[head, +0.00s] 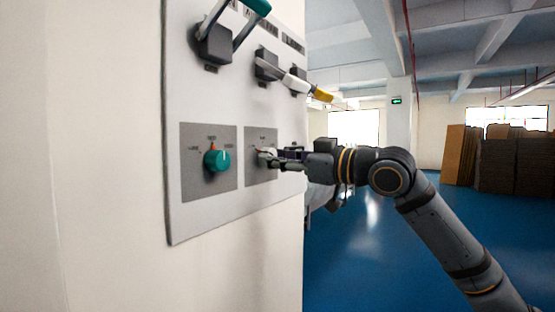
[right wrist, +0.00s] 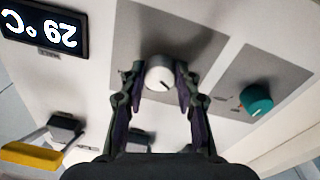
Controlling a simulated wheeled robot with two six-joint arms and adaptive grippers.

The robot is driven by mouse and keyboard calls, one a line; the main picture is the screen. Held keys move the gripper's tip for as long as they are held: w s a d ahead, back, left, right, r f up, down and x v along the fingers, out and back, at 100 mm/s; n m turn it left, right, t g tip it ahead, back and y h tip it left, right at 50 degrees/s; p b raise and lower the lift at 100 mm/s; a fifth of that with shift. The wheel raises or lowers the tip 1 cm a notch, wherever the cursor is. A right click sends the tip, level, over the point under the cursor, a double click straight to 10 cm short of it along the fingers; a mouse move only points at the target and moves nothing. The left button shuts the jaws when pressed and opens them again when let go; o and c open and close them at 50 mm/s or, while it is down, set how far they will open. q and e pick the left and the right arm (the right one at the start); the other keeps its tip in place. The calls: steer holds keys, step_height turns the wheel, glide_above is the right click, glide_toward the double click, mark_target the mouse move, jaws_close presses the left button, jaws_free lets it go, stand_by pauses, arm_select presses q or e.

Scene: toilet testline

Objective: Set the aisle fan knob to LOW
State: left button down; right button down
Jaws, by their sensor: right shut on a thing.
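A white round knob (head: 264,152) sits on a grey plate of the wall panel (head: 205,221), with labels too small to read. My right gripper (head: 272,158) reaches in from the right and is shut on the white knob. In the right wrist view, the fingers (right wrist: 160,76) lie on either side of the white knob (right wrist: 159,70), whose short dark mark points toward the lower right of that picture. A teal knob (head: 217,160) sits on the plate to the left; it also shows in the right wrist view (right wrist: 256,100). My left gripper is out of view.
Above the knobs are a teal-handled lever (head: 214,43) and a yellow-tipped lever (head: 322,95). A display reading 29 °C (right wrist: 45,27) appears upside down in the wrist view. Blue floor (head: 350,265) is open to the right; brown stacks (head: 512,165) stand far back.

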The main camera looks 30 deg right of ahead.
mark_target(263, 110)
steer(key=c, duration=1)
jaws_free()
steer(key=shift+s, duration=0.1)
steer(key=shift+o, duration=0.2)
steer(key=shift+d+r, duration=0.1)
steer(key=shift+r, duration=0.5)
step_height(263, 110, up, 8)
steer(key=shift+r, duration=0.45)
